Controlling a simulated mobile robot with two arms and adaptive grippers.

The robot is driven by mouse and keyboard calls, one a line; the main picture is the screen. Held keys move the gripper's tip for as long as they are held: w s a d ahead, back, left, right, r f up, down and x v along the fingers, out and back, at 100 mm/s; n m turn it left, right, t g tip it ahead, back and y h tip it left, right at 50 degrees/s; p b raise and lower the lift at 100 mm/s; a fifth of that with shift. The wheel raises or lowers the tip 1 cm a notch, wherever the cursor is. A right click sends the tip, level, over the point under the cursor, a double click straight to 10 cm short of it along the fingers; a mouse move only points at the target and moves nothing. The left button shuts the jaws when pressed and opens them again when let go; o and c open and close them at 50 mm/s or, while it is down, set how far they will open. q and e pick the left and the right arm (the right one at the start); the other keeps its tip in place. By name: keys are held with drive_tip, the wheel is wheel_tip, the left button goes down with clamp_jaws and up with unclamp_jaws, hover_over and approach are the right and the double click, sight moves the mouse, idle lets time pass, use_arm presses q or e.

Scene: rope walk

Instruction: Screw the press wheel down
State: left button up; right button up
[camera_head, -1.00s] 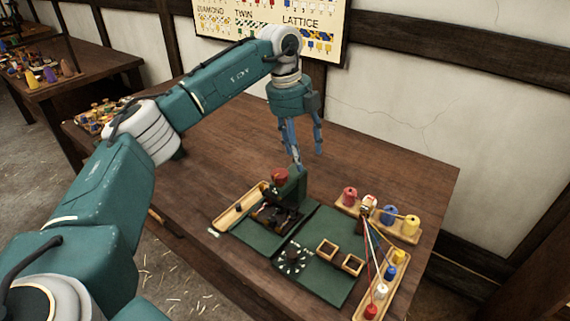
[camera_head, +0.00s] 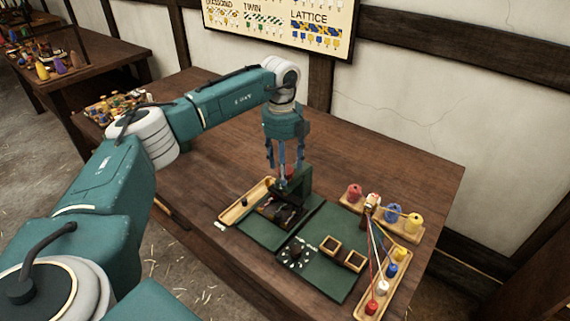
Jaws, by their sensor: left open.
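The small dark green press (camera_head: 300,184) stands on a green mat on the wooden table. Its red wheel (camera_head: 287,170) sits at the top and is now partly hidden behind my gripper's fingers. My left gripper (camera_head: 284,178) points straight down with its fingers open, right at the wheel from above. Whether the fingers touch the wheel, I cannot tell. My right gripper does not show.
A wooden tray (camera_head: 236,213) lies left of the press. Two small square wooden frames (camera_head: 331,246) and a dark round dial (camera_head: 297,255) lie on the green mat (camera_head: 325,282). Colored spools (camera_head: 392,213) with taut threads stand at the right. A pattern chart (camera_head: 280,22) hangs on the wall.

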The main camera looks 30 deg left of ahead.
use_arm(q)
drive_tip(key=shift+f, duration=0.1)
drive_tip(key=c, duration=1.2)
